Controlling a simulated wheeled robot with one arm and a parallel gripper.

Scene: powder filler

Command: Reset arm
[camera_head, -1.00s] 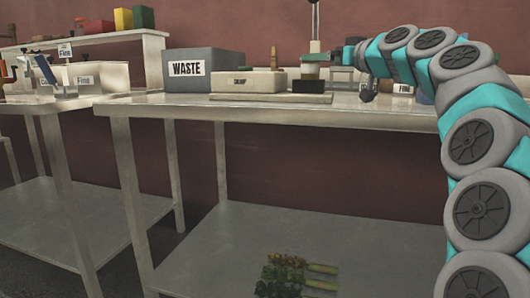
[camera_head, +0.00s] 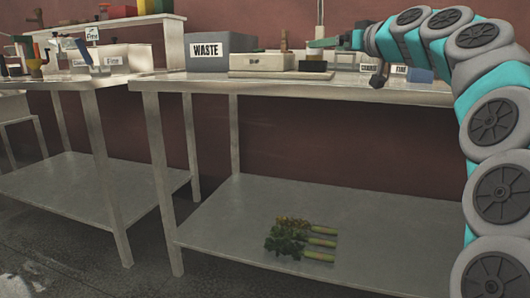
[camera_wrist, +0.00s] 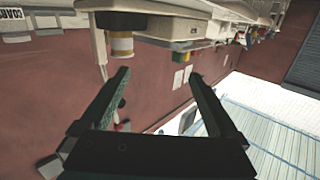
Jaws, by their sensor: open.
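My arm curves up the right side of the head view and bends left over the steel table (camera_head: 300,91).
A grey WASTE box (camera_head: 222,52) and a pale low box (camera_head: 261,63) stand on the table. Labelled containers (camera_head: 399,69) sit near my arm. A second table (camera_head: 65,83) stands left. Green-stalked plants (camera_head: 300,240) lie on the lower shelf (camera_head: 215,222).

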